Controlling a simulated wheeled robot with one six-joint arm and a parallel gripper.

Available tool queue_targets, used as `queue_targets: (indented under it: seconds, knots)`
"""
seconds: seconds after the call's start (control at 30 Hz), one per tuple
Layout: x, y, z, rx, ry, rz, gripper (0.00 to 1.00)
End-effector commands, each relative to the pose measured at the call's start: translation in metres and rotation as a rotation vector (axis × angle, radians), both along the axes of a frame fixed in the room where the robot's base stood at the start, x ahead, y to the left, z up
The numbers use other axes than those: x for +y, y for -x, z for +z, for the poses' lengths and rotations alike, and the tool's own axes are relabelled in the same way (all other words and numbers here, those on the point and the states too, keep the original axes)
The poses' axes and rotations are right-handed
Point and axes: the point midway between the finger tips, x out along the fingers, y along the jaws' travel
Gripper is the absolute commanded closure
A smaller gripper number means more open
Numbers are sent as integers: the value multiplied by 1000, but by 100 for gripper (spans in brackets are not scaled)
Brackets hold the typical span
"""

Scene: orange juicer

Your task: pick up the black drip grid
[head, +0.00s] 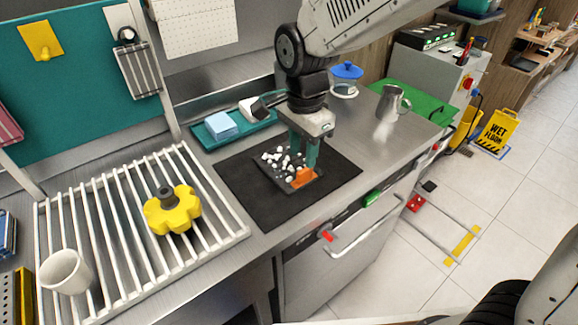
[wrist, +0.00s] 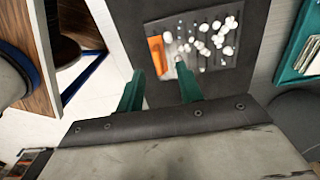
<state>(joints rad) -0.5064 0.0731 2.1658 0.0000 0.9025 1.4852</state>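The black drip grid (head: 285,187) lies on a black mat on the metal counter, with several loose white bits scattered over it. An orange tab (head: 303,178) is at its near right end. In the wrist view the slatted grid (wrist: 238,50) is at top centre, with its orange tab (wrist: 155,55) on its left. My gripper (head: 302,160) has green fingers and points down over the tab end. In the wrist view the gripper (wrist: 160,68) is open, its fingertips apart and empty around the tab's line. How high the tips are above the tab is unclear.
The black mat (head: 245,190) surrounds the grid. A slatted white rack (head: 110,235) at left carries a yellow knob (head: 172,210) and a white cup (head: 68,271). A teal tray (head: 205,136) with a blue block is behind. A metal jug (head: 392,103) stands at right.

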Motion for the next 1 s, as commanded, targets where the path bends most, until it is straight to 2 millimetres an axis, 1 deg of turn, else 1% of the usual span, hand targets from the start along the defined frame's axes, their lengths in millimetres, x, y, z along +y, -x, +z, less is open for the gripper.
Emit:
queue_targets:
  seconds: [0.17,0.3,0.4,0.5,0.7,0.73,0.83,0.87,1.0]
  knots:
    - [-2,2,-22,3,2,1,64]
    - [-3,4,-44,4,3,1,64]
    - [-3,3,-56,2,2,2,64]
    - [-3,3,-61,1,1,2,64]
    - [-3,2,-61,0,0,2,64]
    - [-3,2,-61,0,0,2,69]
    - [-3,3,-61,0,0,2,97]
    - [-3,3,-61,0,0,2,100]
    - [-3,2,-61,0,0,2,100]
